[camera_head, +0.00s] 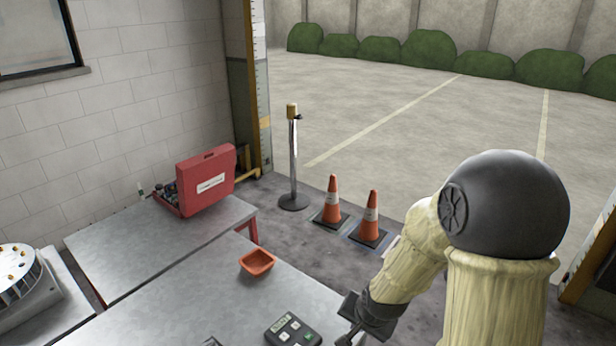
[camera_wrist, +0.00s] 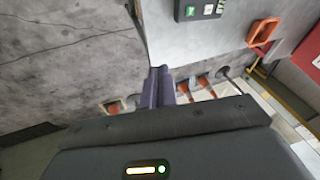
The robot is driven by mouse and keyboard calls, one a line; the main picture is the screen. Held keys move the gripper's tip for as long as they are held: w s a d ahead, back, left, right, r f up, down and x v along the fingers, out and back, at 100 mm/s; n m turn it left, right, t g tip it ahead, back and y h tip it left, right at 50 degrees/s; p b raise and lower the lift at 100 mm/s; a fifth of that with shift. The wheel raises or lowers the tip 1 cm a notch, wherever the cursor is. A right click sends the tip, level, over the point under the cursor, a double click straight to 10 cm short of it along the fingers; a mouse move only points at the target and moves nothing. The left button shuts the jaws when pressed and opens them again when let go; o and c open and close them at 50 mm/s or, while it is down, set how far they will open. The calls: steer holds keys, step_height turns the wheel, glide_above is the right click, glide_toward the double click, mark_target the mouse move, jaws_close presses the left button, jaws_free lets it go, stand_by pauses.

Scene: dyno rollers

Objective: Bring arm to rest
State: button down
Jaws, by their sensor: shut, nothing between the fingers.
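My arm reaches down at the right of the head view, and my gripper (camera_head: 347,330) is at the bottom edge, beside the front table's right edge. In the wrist view my gripper's two fingers (camera_wrist: 158,72) are together with nothing between them. The metal table (camera_head: 190,300) carries a dark control box with buttons (camera_head: 293,331) and an orange tray (camera_head: 257,262). In the wrist view the box (camera_wrist: 198,9) and the tray (camera_wrist: 263,31) lie beyond the fingertips. The fingertips appear close to the table's edge; I cannot tell whether they touch it.
A red open toolbox (camera_head: 206,182) stands on the rear table (camera_head: 130,245). Two orange cones (camera_head: 332,200) (camera_head: 371,215) and a belt post (camera_head: 293,160) stand on the floor beyond. A silver round machine (camera_head: 18,275) is at far left. Open floor lies behind the cones.

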steer(key=s+d+r+n+g+h, duration=0.1)
steer(key=s+d+r+n, duration=0.3)
steer(key=s, duration=0.5)
step_height(320, 180, up, 3)
steer(key=shift+f+n+g, duration=0.1)
steer(key=shift+n+g, duration=0.2)
steer(key=shift+n, duration=0.8)
steer(key=shift+w, duration=0.1)
steer(key=shift+a, duration=0.1)
